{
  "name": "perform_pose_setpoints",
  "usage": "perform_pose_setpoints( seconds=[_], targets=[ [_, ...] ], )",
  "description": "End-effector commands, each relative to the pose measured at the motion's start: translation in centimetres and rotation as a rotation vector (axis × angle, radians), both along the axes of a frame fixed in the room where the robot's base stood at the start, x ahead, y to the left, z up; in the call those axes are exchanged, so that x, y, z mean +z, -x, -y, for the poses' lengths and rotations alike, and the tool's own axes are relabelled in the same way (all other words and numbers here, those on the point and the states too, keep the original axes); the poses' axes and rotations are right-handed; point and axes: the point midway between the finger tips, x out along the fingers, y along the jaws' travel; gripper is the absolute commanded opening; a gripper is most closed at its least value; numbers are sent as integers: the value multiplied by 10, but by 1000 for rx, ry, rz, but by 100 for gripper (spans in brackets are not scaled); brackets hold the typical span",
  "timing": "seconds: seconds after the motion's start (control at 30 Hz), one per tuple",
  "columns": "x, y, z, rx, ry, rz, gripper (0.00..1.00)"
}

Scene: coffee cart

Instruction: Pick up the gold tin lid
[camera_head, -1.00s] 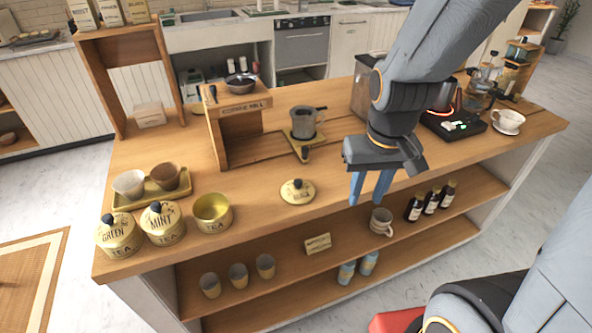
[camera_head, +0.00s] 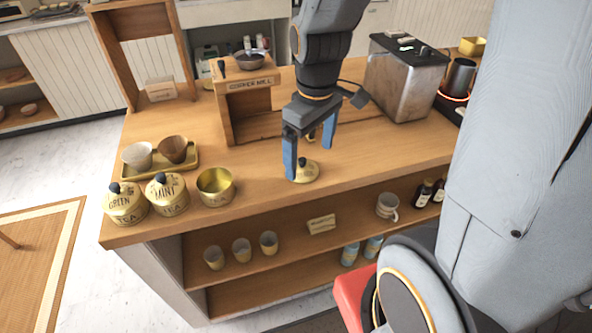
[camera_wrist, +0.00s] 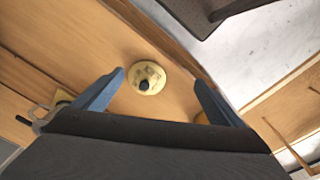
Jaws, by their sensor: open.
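The gold tin lid (camera_head: 306,174) lies flat on the wooden counter, right of the open gold tea tin (camera_head: 215,187). It is round with a dark knob. My gripper (camera_head: 308,160) is open above and around the lid in the head view, with one blue finger hiding part of its left side. In the wrist view the lid (camera_wrist: 147,77) shows whole, beyond and between the spread fingertips of my gripper (camera_wrist: 158,78). Nothing is between the fingers. I cannot tell the exact height of the fingertips over the counter.
Two lidded tins, GREEN (camera_head: 125,204) and MINT (camera_head: 167,194), stand left of the open tin. A gold tray (camera_head: 190,166) with two cups is behind them. The wooden mill stand (camera_head: 250,105) is behind the lid. The counter's front edge is close.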

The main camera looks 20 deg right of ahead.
Motion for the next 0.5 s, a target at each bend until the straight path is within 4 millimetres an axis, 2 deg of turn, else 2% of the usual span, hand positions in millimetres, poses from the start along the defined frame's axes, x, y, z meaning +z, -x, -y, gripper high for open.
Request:
perform_pose_setpoints(
  seconds=[0.1,0.23,0.4,0.5],
  targets=[
    [-1,-21,-2,270,16,-26,91],
    [-1,-37,-4,524,25,-49,91],
    [-1,-49,-5,722,29,-65,91],
    [-4,-51,-5,766,28,-70,91]
  ],
)
